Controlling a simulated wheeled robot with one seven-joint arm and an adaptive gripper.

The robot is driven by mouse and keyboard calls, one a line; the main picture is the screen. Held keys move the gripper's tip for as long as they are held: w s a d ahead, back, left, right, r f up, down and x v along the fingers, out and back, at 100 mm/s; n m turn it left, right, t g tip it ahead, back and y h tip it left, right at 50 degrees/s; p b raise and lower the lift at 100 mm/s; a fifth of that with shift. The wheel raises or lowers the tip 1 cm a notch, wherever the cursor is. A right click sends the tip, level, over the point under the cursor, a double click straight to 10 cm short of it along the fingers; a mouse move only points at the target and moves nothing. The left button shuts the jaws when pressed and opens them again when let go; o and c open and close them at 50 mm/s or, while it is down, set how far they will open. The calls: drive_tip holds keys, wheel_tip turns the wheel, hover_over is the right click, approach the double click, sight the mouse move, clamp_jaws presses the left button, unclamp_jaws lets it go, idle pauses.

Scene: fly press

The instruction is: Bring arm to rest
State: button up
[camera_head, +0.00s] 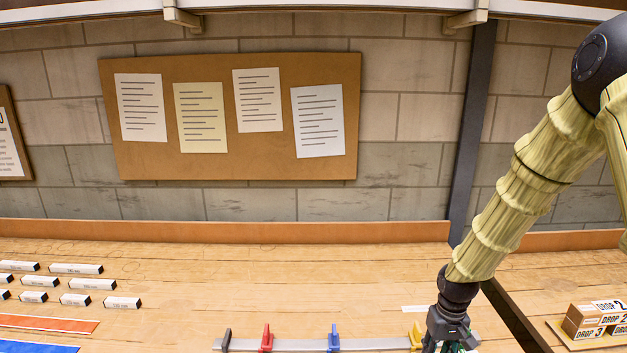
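My arm comes in from the upper right in a ribbed yellow-green sleeve and reaches down to the bench. My gripper (450,338) is at the bottom edge, right of centre, pointing down. Its fingers are cut off by the frame, so I cannot tell whether they are open or shut or hold anything. It is close to the right end of a grey rail (300,344), near a yellow clamp piece (416,335). The rail also carries a red piece (267,338), a blue piece (334,338) and a dark piece (226,340).
Several small white labelled blocks (92,284) stand in rows on the wooden bench (200,265) at left. An orange strip (45,323) and a blue strip (35,346) lie before them. Boxes marked DROP (590,320) stand at right, past a dark gap (512,315). The bench middle is clear.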

drive_tip(key=s+a+f+b, duration=0.1)
drive_tip(key=s+a+f, duration=0.1)
drive_tip(key=s+f, duration=0.35)
drive_tip(key=s+a+f, duration=0.2)
drive_tip(key=s+f, duration=0.1)
drive_tip(key=f, duration=0.5)
drive_tip(key=s+a+f+b, duration=0.1)
drive_tip(key=s+f, duration=0.6)
drive_tip(key=s, duration=0.6)
drive_tip(key=s+a+f+b, duration=0.1)
drive_tip(key=s+a+f, duration=0.1)
drive_tip(key=s+f, duration=0.6)
drive_tip(key=s, duration=0.5)
drive_tip(key=shift+s+a+f+b, duration=0.15)
drive_tip(key=shift+b, duration=0.2)
drive_tip(key=shift+m, duration=0.3)
